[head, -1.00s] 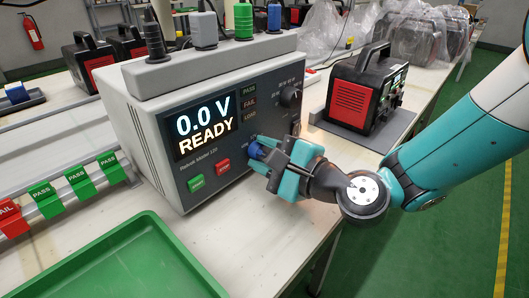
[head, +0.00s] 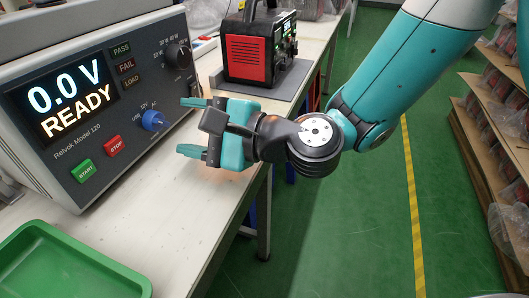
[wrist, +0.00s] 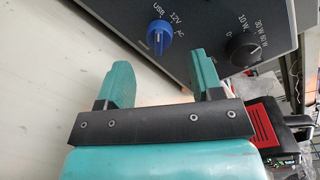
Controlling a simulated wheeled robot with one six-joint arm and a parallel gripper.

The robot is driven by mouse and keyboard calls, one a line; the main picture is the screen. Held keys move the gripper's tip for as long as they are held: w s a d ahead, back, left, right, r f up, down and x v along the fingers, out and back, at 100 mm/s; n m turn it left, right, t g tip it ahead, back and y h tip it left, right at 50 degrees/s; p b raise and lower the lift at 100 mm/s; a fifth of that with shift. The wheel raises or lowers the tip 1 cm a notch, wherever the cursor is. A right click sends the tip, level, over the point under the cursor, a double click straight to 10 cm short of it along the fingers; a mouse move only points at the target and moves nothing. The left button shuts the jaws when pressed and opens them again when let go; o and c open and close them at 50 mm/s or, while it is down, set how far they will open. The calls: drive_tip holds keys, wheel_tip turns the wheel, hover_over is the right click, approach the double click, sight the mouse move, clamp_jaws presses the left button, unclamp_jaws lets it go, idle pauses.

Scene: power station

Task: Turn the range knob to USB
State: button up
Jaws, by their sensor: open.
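The blue range knob (head: 153,120) is on the lower right of the grey tester's front panel (head: 140,95), with USB, 12V and AC marked around it. It also shows in the wrist view (wrist: 160,37), beyond my fingers; I cannot tell for certain which label its pointer faces. My gripper (head: 191,127) is open and empty, just right of the knob in the head view, fingers pointing at the panel. In the wrist view my gripper (wrist: 156,75) has its teal fingers apart, with a gap to the knob. The tester's screen (head: 65,98) reads 0.0 V READY.
A black load knob (head: 178,53) sits higher on the panel. Green START (head: 83,170) and red STOP (head: 113,146) buttons are left of the blue knob. A red and black power unit (head: 258,50) stands behind, and a green tray (head: 75,240) in front. The bench edge is below my gripper.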

drive_tip(key=b+v, duration=1)
drive_tip(key=v, duration=0.1)
drive_tip(key=shift+d, duration=0.3)
drive_tip(key=shift+s, duration=0.1)
drive_tip(key=s+d+f+n+g+h+p, duration=0.1)
drive_tip(key=s+d+f+n+g+h, duration=0.2)
drive_tip(key=s+d+f+n+h, duration=0.45)
drive_tip(key=s+d+f+n+g+h, duration=0.25)
drive_tip(key=d+n+h, duration=0.3)
drive_tip(key=n, duration=0.45)
wheel_tip(320, 180, up, 37)
drive_tip(key=p, duration=3.8)
drive_tip(key=shift+w+f+y, duration=0.2)
drive_tip(key=shift+w+y, duration=0.2)
drive_tip(key=shift+w, duration=0.05)
